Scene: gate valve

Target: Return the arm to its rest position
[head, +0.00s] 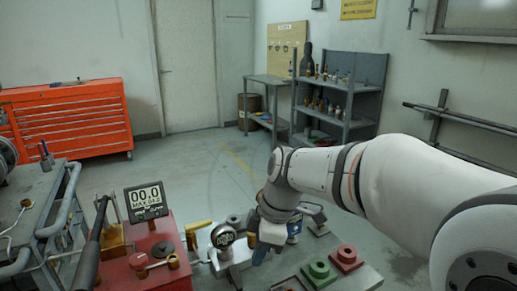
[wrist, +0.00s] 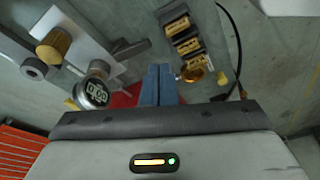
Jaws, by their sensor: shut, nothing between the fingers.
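My white arm reaches in from the right in the head view, and my gripper (head: 262,252) points down over the bench beside the gauge. In the wrist view my gripper (wrist: 158,75) shows two blue-grey fingers pressed together with nothing between them. A round gauge with a digital face (head: 223,236) stands just left of the gripper in the head view. It also shows in the wrist view (wrist: 94,93), left of the fingers. The gate valve itself I cannot clearly pick out.
A red unit (head: 160,272) with a display (head: 146,201) reading 00.0 stands left of the gripper. Green (head: 319,270) and red (head: 346,257) blocks sit on the bench to its right. An orange tool cabinet (head: 70,120) and a grey shelf (head: 338,100) stand behind; the floor between is clear.

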